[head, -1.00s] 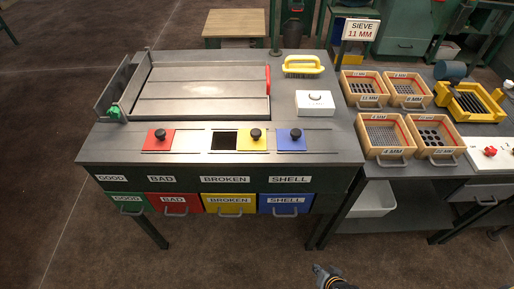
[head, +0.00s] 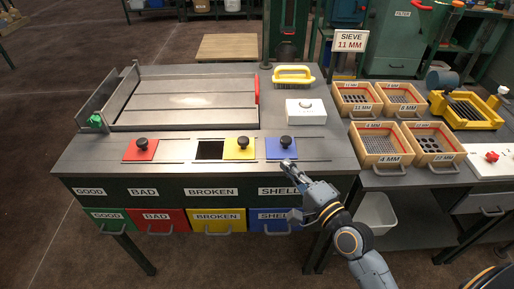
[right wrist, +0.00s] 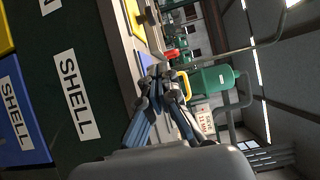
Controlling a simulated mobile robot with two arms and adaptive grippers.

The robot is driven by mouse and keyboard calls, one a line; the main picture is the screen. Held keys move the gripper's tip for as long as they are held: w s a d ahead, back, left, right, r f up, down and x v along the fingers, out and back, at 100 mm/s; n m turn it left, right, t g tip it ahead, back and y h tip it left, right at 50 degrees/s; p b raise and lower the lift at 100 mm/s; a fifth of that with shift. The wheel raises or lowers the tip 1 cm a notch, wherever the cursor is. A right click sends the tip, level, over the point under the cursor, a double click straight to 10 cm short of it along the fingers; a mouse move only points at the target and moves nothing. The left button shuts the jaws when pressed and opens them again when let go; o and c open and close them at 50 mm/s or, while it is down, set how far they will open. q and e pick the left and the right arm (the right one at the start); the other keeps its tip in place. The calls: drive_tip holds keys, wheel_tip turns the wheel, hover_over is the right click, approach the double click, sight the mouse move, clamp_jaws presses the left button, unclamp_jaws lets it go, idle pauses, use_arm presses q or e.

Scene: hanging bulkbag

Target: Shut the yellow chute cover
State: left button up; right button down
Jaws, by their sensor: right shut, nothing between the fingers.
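The yellow chute cover (head: 239,149) lies on the bench top with a black knob (head: 242,142) on it. A dark square chute opening (head: 209,150) is uncovered directly left of it. The blue cover (head: 282,149) with its knob sits to its right, and the red cover (head: 140,150) is further left. My right gripper (head: 288,168) is shut and empty at the front edge of the bench, just in front of the blue cover and to the right of the yellow one. Its fingers also show in the right wrist view (right wrist: 155,78). My left gripper is not in view.
Labelled drawers, including the yellow BROKEN drawer (head: 217,220), line the bench front. A white box (head: 305,111) and a yellow-handled brush (head: 293,74) stand behind the covers. Wooden sieves (head: 385,141) are on the right. The rails between the covers look clear.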

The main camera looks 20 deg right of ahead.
sight(272, 157)
drive_tip(key=p+x, duration=0.1)
drive_tip(key=x, duration=0.6)
drive_tip(key=shift+w+a+r, duration=0.1)
drive_tip(key=shift+w, duration=0.2)
drive_tip(key=shift+w+a+p, duration=0.15)
drive_tip(key=shift+w+a, duration=0.2)
drive_tip(key=shift+a, duration=0.15)
drive_tip(key=shift+w+a+p, duration=0.15)
drive_tip(key=shift+w+a, duration=0.15)
drive_tip(key=shift+a, duration=0.25)
drive_tip(key=shift+w+a, duration=0.3)
drive_tip(key=shift+a, duration=0.3)
